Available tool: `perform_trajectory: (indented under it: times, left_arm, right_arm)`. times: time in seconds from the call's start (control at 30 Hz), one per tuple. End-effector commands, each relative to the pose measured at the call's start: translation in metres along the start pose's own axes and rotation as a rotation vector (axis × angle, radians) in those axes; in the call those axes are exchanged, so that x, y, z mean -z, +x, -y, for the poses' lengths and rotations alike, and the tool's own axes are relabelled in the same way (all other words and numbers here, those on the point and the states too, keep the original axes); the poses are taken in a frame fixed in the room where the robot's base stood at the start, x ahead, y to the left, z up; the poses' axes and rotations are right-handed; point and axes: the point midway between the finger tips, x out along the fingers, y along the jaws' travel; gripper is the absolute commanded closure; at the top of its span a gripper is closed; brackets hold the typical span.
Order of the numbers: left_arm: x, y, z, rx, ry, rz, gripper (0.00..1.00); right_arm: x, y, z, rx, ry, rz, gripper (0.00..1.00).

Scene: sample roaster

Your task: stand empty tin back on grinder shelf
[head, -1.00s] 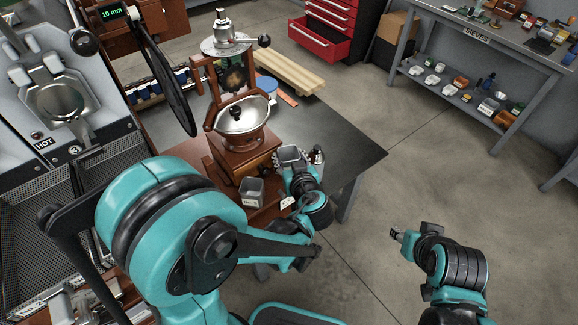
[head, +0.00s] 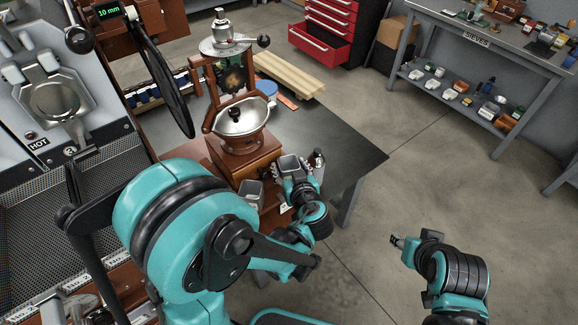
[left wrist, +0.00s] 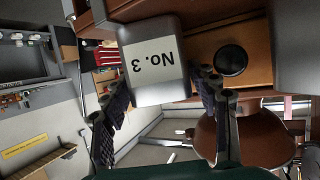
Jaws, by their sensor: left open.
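A grey square tin (head: 289,166) is between the fingers of my left gripper (head: 297,174), in front of the grinder's right side. In the left wrist view, the tin (left wrist: 155,62) appears upside down with a white "No. 3" label. The open fingers (left wrist: 160,110) flank its lower part in the picture. Whether they touch it is unclear. The wooden grinder shelf (left wrist: 98,16) shows at the tin's base end; contact between them is hard to tell. The grinder (head: 240,145) stands behind. My right gripper (head: 396,241) is over bare floor, its jaws too small to read.
A second grey tin (head: 251,192) stands left of the gripper. The grinder's drawer knob (left wrist: 231,60) is beside the tin. The dark tabletop (head: 345,150) is clear to the right.

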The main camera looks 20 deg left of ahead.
Motion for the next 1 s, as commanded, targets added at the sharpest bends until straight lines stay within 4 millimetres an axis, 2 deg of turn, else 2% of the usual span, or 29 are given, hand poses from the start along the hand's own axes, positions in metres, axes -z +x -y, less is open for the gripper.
perform_trajectory:
  times: [0.3, 0.5, 0.7, 1.0]
  left_arm:
    - [0.003, -0.07, -0.002, -0.008, 0.003, 0.0, 0.41]
    - [0.002, -0.104, -0.001, -0.005, 0.003, 0.0, 0.41]
    - [0.0, -0.117, 0.0, -0.002, 0.0, 0.0, 0.41]
    - [0.0, -0.117, 0.0, -0.001, 0.0, 0.0, 0.41]
  right_arm:
    - [0.014, -0.019, 0.0, 0.0, 0.0, 0.0, 0.6]
    - [0.019, -0.027, 0.0, 0.0, 0.0, 0.0, 0.6]
    - [0.021, -0.029, 0.0, 0.0, 0.0, 0.0, 0.6]
    - [0.02, -0.029, 0.0, 0.0, 0.0, 0.0, 0.6]
